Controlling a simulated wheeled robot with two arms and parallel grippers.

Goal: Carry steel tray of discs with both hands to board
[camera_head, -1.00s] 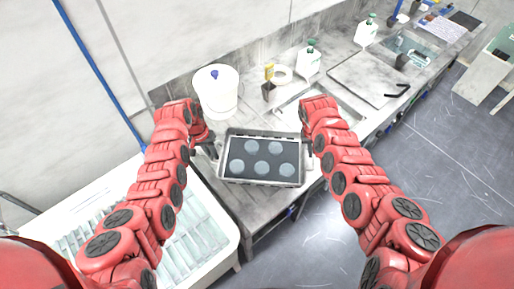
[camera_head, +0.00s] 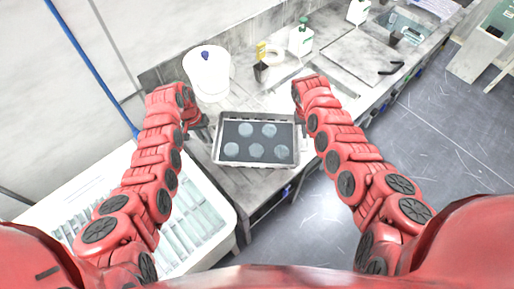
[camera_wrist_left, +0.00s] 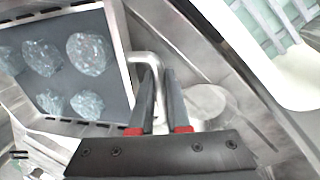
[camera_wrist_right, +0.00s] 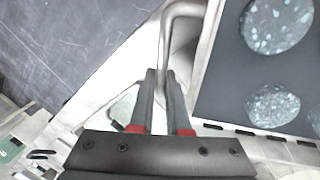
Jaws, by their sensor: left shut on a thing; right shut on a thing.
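The steel tray (camera_head: 217,160) lies level at the counter's near edge in the head view, with several pale speckled discs (camera_head: 256,150) on its dark lining. I cannot tell whether it touches the counter. My left gripper (camera_head: 207,122) is at its left end; in the left wrist view the fingers (camera_wrist_left: 160,75) are shut on the bent handle (camera_wrist_left: 148,60). My right gripper (camera_head: 299,122) is at its right end; in the right wrist view the fingers (camera_wrist_right: 161,75) close on the other handle (camera_wrist_right: 182,10). A flat grey board (camera_head: 345,72) lies further right on the counter.
A white bucket (camera_head: 207,78) stands behind the tray. A yellow-topped bottle (camera_head: 261,68) and a green-topped bottle (camera_head: 301,40) stand further back. A white basin (camera_head: 225,215) with slats is at the lower left. Open floor (camera_head: 340,220) lies to the right.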

